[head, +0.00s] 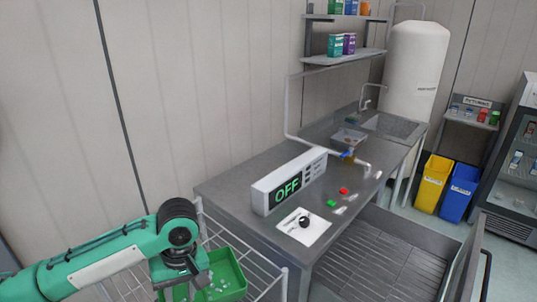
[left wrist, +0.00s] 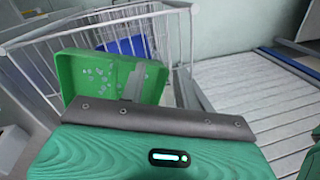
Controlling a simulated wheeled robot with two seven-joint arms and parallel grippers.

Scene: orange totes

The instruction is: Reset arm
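My left arm comes in from the lower left in the head view and bends down at its dark joint. Its gripper (head: 186,283) hangs over the left part of a green tray (head: 232,274), cut off by the lower edge. In the left wrist view the tray (left wrist: 72,76) lies tilted beyond my green gripper body, with small pale round pieces or marks inside it. A grey finger-like part (left wrist: 134,82) reaches over the tray. Finger opening cannot be made out, and no held object is clear. My right arm and gripper are not in view.
A white wire rack (head: 257,262) surrounds the tray. A metal counter (head: 232,187) stands right of my arm, bearing an OFF display box (head: 313,163), a white sheet (head: 310,236) and red and green buttons. Yellow (head: 433,184) and blue (head: 459,193) bins stand far right.

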